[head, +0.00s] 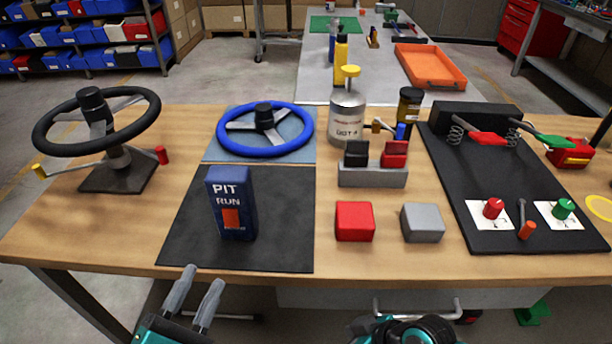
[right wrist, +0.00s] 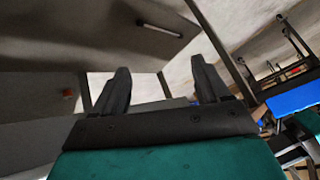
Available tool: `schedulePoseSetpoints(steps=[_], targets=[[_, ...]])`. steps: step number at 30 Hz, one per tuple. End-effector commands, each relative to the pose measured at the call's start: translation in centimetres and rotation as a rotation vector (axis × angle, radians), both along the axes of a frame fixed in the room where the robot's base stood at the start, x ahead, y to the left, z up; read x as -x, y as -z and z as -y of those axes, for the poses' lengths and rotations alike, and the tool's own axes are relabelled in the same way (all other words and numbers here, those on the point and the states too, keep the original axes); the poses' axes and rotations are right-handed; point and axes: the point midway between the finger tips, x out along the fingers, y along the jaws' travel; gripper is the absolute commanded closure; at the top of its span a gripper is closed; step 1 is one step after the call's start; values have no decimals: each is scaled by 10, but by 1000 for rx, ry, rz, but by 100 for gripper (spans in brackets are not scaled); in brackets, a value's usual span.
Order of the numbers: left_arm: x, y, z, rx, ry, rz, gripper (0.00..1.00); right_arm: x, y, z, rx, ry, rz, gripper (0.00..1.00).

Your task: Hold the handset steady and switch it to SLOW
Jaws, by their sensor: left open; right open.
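The handset (head: 231,203) is a dark blue upright box on the black mat, left of the middle in the head view. No SLOW marking is readable. My left gripper (head: 204,277) is open and empty, below and in front of the table's front edge, apart from the handset. My right gripper (right wrist: 160,66) is open and empty in the right wrist view. In the head view only part of my right arm shows at the bottom edge, and its fingers are hidden.
A black steering wheel on a stand (head: 116,175) is left of the mat (head: 280,215). A blue wheel (head: 265,130) lies behind the handset. Red (head: 355,221) and grey (head: 422,223) blocks stand to the right. A black pedal board (head: 470,180) fills the right side.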

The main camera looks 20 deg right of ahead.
Motion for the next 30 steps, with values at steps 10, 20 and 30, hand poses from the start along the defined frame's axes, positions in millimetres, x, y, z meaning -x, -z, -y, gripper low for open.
schedulePoseSetpoints(steps=[10,20,30], targets=[[0,0,0,0,0,0,57,19,-68,-12,-231,-420,-312,23],[0,0,0,0,0,0,57,-50,-181,-28,-538,-736,80,23],[0,0,0,0,0,0,57,-157,-270,-27,-609,-597,720,23]])
